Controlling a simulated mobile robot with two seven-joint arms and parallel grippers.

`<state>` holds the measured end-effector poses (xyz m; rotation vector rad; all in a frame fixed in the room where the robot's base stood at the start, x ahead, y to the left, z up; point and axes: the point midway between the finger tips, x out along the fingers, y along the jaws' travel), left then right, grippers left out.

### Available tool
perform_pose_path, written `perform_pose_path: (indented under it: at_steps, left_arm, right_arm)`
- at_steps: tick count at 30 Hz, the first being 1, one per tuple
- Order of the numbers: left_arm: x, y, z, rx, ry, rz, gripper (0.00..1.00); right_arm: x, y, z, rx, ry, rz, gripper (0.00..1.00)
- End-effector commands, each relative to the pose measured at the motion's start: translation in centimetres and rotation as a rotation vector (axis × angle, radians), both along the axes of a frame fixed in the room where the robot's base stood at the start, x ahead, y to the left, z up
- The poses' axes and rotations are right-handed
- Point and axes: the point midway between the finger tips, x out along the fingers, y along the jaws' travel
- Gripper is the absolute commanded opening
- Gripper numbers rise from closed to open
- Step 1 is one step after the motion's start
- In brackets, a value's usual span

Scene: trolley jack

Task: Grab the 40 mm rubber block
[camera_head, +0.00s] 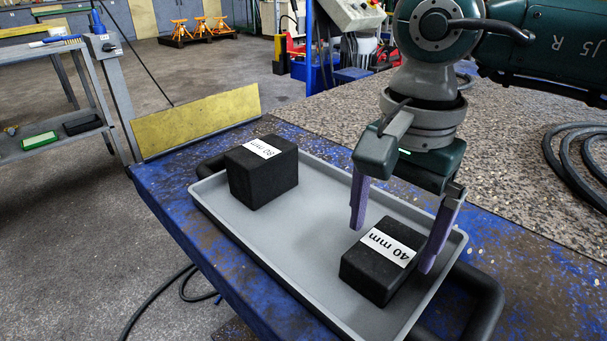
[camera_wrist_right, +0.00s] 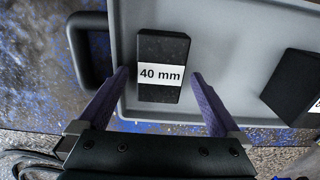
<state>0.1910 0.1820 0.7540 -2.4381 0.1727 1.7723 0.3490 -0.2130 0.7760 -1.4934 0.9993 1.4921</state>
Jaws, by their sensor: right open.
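The 40 mm rubber block (camera_head: 381,262) is black with a white "40 mm" label and lies at the near right end of the grey tray (camera_head: 314,274). My right gripper (camera_head: 391,250) is open above the tray, its purple fingers apart on either side of the block in the head view. In the right wrist view the block (camera_wrist_right: 162,68) lies ahead of and between the fingertips of the right gripper (camera_wrist_right: 159,74), with nothing held. Whether the fingertips reach down to the block's height is hard to tell. My left gripper is not in view.
A taller black block labelled 80 mm (camera_head: 262,172) stands at the tray's far left end. The tray has black handles and sits on a blue worn bench (camera_head: 174,192). A yellow plate (camera_head: 197,121) stands at the bench's far edge. A black cable (camera_head: 577,150) lies at the right.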

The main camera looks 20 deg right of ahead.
Motion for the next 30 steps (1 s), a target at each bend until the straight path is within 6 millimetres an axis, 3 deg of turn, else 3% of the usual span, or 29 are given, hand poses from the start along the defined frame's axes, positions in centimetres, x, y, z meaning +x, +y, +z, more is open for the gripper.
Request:
perform_pose_path:
  at_steps: [1,6,14,30]
  left_arm:
    - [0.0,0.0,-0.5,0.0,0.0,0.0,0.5]
    - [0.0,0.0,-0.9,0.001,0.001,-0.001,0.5]
    - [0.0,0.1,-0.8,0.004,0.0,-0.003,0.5]
    - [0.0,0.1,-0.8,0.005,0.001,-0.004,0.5]
  right_arm:
    - [0.1,-0.2,-1.2,0.001,0.003,-0.002,1.0]
    - [0.1,-0.2,-3.1,0.002,0.001,0.0,1.0]
    - [0.1,-0.2,-3.2,0.001,-0.001,0.0,1.0]
    - [0.2,-0.2,-3.2,0.002,-0.001,0.0,0.39]
